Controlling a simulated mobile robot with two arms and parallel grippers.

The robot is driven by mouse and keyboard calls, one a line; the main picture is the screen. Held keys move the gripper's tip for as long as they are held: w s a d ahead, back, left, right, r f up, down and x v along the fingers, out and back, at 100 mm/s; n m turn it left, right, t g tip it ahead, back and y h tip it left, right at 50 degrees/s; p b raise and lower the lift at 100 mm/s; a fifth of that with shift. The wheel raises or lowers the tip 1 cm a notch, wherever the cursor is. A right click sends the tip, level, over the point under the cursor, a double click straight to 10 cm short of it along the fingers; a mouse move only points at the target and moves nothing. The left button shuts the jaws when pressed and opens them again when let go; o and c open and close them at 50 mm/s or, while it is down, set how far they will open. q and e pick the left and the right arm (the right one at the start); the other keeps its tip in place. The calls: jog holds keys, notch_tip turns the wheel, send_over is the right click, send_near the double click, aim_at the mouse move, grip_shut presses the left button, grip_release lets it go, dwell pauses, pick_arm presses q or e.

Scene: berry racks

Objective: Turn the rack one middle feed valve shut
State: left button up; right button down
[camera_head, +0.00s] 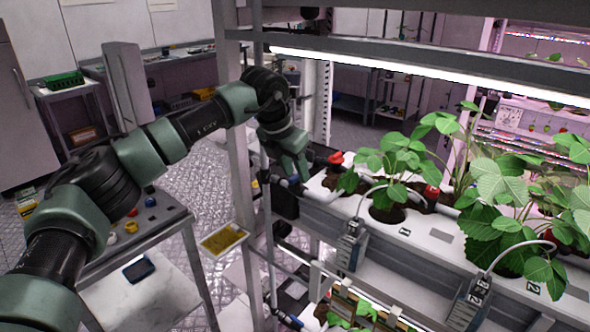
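My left arm reaches in from the left, and my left gripper (292,172) points down at the left end of the middle shelf of the near rack (420,240). Its fingertips are small and partly hidden against dark parts, so I cannot tell whether they are open or shut. A small blue part (295,182), possibly the middle feed valve's handle, shows at the gripper's tip by the white feed pipe (318,194). Contact and the handle's angle are unclear. Another blue fitting (293,320) shows lower on the rack's left side. My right gripper is not in view.
Leafy strawberry plants (400,165) grow from the white trough right of the gripper. A red part (336,157) is close by. A rack post (243,180) stands just left, with a yellow card (223,239) beside it. A small table (140,240) stands under my arm.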

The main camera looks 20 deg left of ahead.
pick_arm(q)
jog(key=b+v, duration=0.1)
jog(key=v, duration=0.7)
jog(key=shift+f, duration=0.15)
